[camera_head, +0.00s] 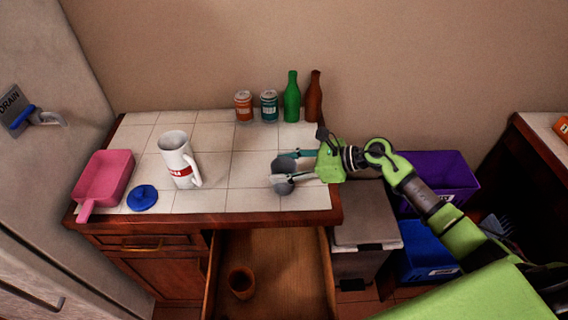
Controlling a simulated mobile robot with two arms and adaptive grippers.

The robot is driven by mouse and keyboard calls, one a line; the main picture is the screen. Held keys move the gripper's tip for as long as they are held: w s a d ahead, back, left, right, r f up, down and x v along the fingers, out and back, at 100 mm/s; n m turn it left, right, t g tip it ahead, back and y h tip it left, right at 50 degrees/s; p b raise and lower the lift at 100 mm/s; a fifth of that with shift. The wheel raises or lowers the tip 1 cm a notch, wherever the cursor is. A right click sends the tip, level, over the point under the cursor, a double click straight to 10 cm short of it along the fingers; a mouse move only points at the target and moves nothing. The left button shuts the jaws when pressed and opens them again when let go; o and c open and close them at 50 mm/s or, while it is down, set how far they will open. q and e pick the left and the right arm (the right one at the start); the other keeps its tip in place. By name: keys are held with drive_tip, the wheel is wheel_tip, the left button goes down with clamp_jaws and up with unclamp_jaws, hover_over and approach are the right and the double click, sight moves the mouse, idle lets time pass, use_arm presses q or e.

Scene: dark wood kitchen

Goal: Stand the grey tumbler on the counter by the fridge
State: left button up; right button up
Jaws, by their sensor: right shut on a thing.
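My right gripper (283,176) reaches in from the right over the right part of the white-tiled counter (240,192). It is shut on a grey thing (284,164), which I take to be the grey tumbler. The fingers cover part of it, so its shape and tilt are hard to make out. I cannot tell whether it touches the tiles. The counter stands beside the grey fridge (50,130) at the left. My left gripper is not in view.
A white mug (176,157), a pink pan (103,178) and a blue disc (142,198) occupy the counter's left. Cans (244,105) and bottles (291,98) line the back. Middle tiles are clear. Below, an open drawer (285,270) holds a brown cup (241,283).

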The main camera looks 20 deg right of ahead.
drive_tip(key=shift+f, duration=0.2)
drive_tip(key=o, duration=1.1)
drive_tip(key=shift+r, duration=0.2)
drive_tip(key=shift+s+d, duration=0.1)
drive_tip(key=shift+d, duration=0.15)
drive_tip(key=shift+b+v, duration=2.5)
drive_tip(key=shift+v, duration=3.25)
